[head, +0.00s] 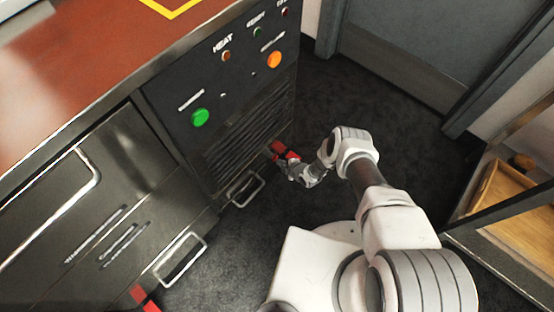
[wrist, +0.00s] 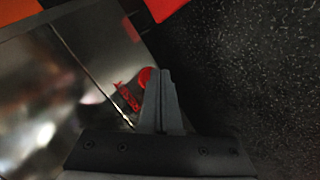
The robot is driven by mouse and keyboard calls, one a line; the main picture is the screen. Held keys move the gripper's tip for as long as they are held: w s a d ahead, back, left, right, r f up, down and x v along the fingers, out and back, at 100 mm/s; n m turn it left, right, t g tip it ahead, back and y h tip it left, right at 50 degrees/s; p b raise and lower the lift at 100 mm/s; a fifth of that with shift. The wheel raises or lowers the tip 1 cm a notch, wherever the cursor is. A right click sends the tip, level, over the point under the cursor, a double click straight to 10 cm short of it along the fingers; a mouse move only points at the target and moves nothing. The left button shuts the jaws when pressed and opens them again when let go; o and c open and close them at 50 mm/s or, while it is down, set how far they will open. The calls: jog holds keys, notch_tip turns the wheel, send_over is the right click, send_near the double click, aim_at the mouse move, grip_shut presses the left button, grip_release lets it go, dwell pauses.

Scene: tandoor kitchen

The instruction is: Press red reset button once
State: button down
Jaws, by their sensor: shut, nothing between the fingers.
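A round red button (wrist: 145,77) with red lettering (wrist: 127,97) beside it sits on a shiny metal face in the wrist view. My gripper (wrist: 164,73) is shut and empty. Its fingertips appear right beside the button and cover part of its right edge; I cannot tell whether they touch it. In the head view the end of my arm is low at the right end of the dark control panel (head: 168,98), by a small red patch (head: 278,147). The button is not clearly readable there.
The panel carries a green button (head: 200,117), an orange button (head: 274,60) and small indicator lights. Metal handles (head: 182,259) stick out from the cabinet below. Dark floor (head: 330,105) is open to the right. A wooden tray (head: 505,205) sits on a shelf at far right.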

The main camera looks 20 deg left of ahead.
dwell(0.4)
jog(key=shift+s+d, duration=0.35)
jog(key=shift+d, duration=0.4)
jog(key=shift+d, duration=0.1)
